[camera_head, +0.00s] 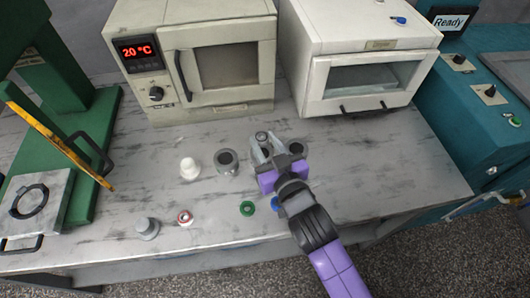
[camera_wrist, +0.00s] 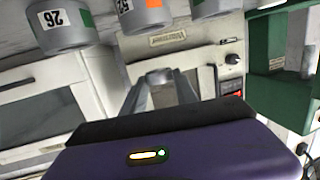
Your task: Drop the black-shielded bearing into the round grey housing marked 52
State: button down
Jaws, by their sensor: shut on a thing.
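My gripper (camera_head: 262,143) is above the bench, its jaws closed on a small round grey part, apparently the black-shielded bearing (camera_head: 262,136). Between the fingers in the wrist view (camera_wrist: 158,82), only the bearing's grey edge (camera_wrist: 158,74) shows; its faces are unclear. The wrist view has three grey housings along its top edge. The middle housing (camera_wrist: 145,17) has an orange patch and a cut-off label that looks like 52; in the head view my gripper seems to hide it. The left one (camera_wrist: 62,38) is marked 26. The held bearing is apart from the housings.
A grey housing (camera_head: 227,163) stands left of my gripper and another (camera_head: 297,148) right. A white stepped part (camera_head: 190,168), grey stepped part (camera_head: 146,229), red-centred ring (camera_head: 185,217) and green ring (camera_head: 247,208) lie nearby. Two ovens (camera_head: 200,60) (camera_head: 365,75) stand behind. The bench's right is clear.

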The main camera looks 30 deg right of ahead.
jog(key=shift+f, duration=2.25)
